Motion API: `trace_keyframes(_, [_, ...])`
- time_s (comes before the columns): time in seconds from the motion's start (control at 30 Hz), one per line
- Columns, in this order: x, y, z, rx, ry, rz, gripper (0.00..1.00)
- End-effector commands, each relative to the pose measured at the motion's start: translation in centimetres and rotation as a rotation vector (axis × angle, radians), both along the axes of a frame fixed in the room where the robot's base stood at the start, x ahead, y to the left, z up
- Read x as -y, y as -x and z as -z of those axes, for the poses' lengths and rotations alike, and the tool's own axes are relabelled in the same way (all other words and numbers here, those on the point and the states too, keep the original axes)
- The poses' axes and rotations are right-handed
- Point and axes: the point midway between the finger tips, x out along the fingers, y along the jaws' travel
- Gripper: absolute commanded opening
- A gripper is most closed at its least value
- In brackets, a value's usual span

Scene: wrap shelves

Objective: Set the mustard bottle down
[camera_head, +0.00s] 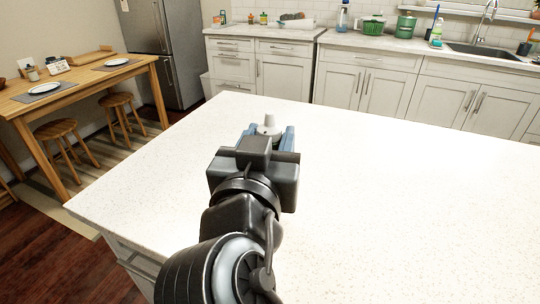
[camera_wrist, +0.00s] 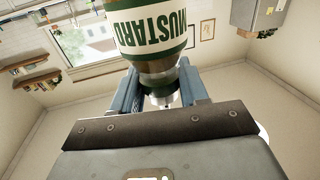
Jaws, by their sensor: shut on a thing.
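My gripper (camera_head: 268,138) is above the white speckled counter, its blue fingers shut on the mustard bottle. In the head view only the bottle's pale grey top (camera_head: 268,125) shows between the fingers. The body and base are hidden behind my gripper and wrist, so I cannot tell whether the bottle touches the counter. In the wrist view, which is upside down, the mustard bottle (camera_wrist: 150,35) has a green and white label reading MUSTARD, and its neck is between the fingertips (camera_wrist: 160,92). The bottle looks upright.
The white counter (camera_head: 400,190) is bare around my gripper, with wide free room to the right. Its left edge drops to the floor. A wooden table (camera_head: 85,85) with stools stands at the left.

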Motion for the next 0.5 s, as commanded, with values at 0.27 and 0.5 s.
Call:
trace_keyframes(0.27, [0.0, 0.1, 3.4, 0.0, 0.003, -0.001, 0.0])
trace_keyframes(0.5, [0.0, 0.1, 3.6, 0.001, 0.001, 0.0, 0.0])
